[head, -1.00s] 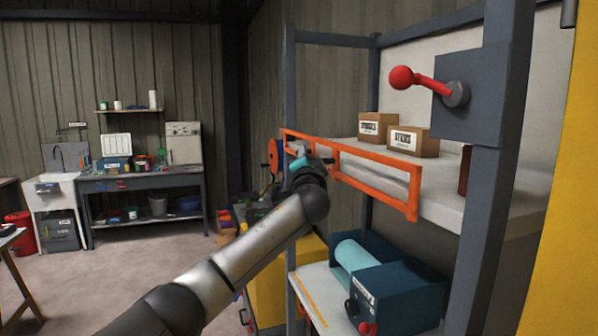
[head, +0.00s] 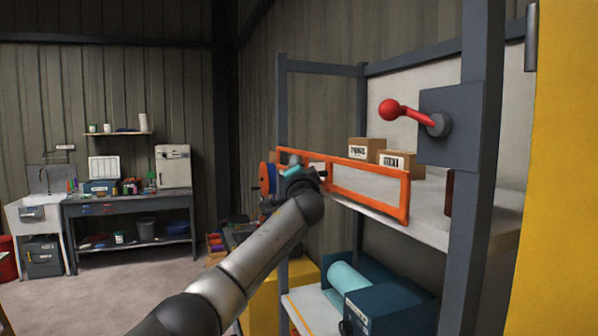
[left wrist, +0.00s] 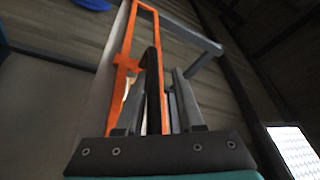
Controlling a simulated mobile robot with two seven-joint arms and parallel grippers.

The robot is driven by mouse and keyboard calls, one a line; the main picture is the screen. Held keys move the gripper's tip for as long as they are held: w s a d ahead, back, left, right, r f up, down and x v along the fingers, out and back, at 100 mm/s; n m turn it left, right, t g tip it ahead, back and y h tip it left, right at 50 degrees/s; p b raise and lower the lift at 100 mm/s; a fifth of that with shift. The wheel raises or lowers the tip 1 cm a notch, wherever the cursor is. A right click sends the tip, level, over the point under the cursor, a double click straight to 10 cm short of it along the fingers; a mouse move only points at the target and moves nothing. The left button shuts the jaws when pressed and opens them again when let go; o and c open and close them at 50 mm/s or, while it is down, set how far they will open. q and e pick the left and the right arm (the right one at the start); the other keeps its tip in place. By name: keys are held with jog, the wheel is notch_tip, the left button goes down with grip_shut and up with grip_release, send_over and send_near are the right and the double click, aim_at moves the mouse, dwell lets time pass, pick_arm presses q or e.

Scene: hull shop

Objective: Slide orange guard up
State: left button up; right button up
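The orange guard (head: 370,202) is an open rectangular frame across the front of the upper shelf. It slants down to the right in the head view and crosses in front of the lower parts of two cartons. My left gripper (head: 300,170) is at its left part. In the left wrist view the orange guard (left wrist: 129,62) runs upright, and a dark handle bar stands between the fingers of my left gripper (left wrist: 160,78). The fingers are closed in around this bar; the exact contact is hard to see. My right gripper is in neither view.
Cartons (head: 397,162) stand on the upper shelf (head: 440,215). A red-knobbed lever (head: 390,110) on a grey plate is above right. A grey post (head: 472,180) stands right of the guard. A teal machine (head: 392,305) is below. A workbench (head: 130,205) is far left.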

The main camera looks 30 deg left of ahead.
pick_arm(q)
jog(key=shift+o, duration=0.6)
jog(key=shift+d+f, duration=0.1)
jog(key=shift+f, duration=0.1)
jog(key=shift+b+v, duration=0.4)
jog(key=shift+v, duration=0.55)
jog(key=b+v, duration=0.4)
jog(key=v, duration=0.9)
jog(key=shift+s, duration=0.2)
